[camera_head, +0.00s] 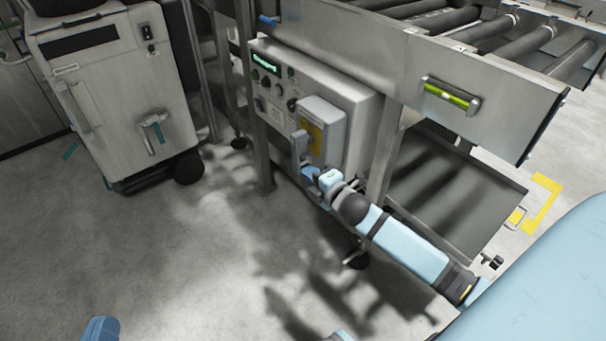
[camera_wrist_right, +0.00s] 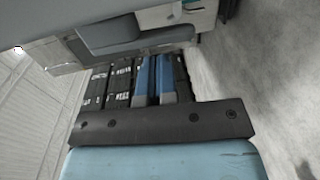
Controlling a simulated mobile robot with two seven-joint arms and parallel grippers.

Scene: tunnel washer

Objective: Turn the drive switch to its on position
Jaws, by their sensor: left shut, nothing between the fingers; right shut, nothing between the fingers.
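The drive switch seems to be the grey box with a yellow plate (camera_head: 316,140) on the front of the control panel (camera_head: 275,85). A grey lever handle (camera_head: 299,144) stands out from it, roughly upright. My right gripper (camera_head: 309,173) is shut and empty, close below the lever; I cannot tell if they touch. In the right wrist view its blue fingertips (camera_wrist_right: 155,78) lie side by side, with a grey rounded part (camera_wrist_right: 105,35) just beyond them. My left gripper (camera_head: 101,329) shows only as a blue tip at the bottom edge, shut and away from the panel.
The panel has a green display (camera_head: 265,63) and several knobs. A steel frame leg (camera_head: 385,155) stands right of it, below a roller conveyor (camera_head: 455,20). A grey cabinet (camera_head: 110,90) on wheels stands at left. The floor (camera_head: 130,240) in front is clear.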

